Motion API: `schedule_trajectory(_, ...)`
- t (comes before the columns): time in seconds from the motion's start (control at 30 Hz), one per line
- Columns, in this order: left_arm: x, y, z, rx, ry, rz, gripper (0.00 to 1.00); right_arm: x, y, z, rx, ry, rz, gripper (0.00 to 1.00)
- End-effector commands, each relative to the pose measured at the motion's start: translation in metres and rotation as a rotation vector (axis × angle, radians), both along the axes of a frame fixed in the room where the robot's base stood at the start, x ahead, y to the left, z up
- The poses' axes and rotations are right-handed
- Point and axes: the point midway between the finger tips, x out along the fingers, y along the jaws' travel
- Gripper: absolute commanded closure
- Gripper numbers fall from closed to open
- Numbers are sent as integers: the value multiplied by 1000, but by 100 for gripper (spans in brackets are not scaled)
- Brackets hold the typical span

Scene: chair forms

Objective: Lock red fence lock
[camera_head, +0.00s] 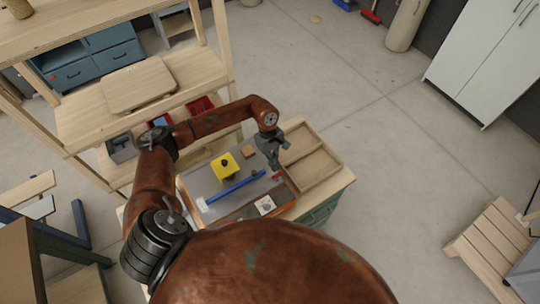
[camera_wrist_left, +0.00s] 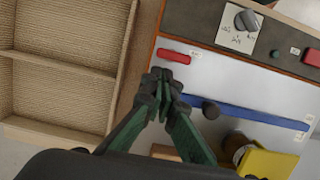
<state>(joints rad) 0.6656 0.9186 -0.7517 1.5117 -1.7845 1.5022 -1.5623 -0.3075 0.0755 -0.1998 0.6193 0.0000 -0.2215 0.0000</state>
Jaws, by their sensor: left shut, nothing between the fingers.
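A small red bar-shaped lock (camera_wrist_left: 174,56) lies on the pale panel in the left wrist view, beside a small white label. It also shows in the head view (camera_head: 277,176), just past my left gripper's tips. A long blue bar (camera_wrist_left: 245,112) runs across the panel, with a dark round knob (camera_wrist_left: 210,109) by its near end; the bar also shows in the head view (camera_head: 236,187). My left gripper (camera_wrist_left: 165,76) is shut and empty, its tips close to the red lock. I cannot tell whether they touch it. My right gripper is out of view.
A wooden tray (camera_head: 337,172) with compartments sits right of the panel. A yellow block (camera_head: 217,167) and a small wooden block (camera_head: 248,152) stand on or by the panel. A dial (camera_wrist_left: 246,20) and another red piece (camera_wrist_left: 311,57) are on its dark strip. Wooden shelves (camera_head: 72,121) stand at left.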

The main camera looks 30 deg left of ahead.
Motion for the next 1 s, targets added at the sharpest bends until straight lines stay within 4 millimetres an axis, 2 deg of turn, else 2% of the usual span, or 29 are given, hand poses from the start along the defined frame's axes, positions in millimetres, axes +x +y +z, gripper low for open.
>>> schedule_trajectory(0.17, -4, -7, 0, -1, 1, 0, 100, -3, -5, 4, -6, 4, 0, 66)
schedule_trajectory(0.5, -4, -7, -1, 0, 0, 0, 100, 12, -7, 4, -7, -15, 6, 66)
schedule_trajectory(1.0, -8, 1, -2, 2, 1, -60, 100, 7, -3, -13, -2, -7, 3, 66)
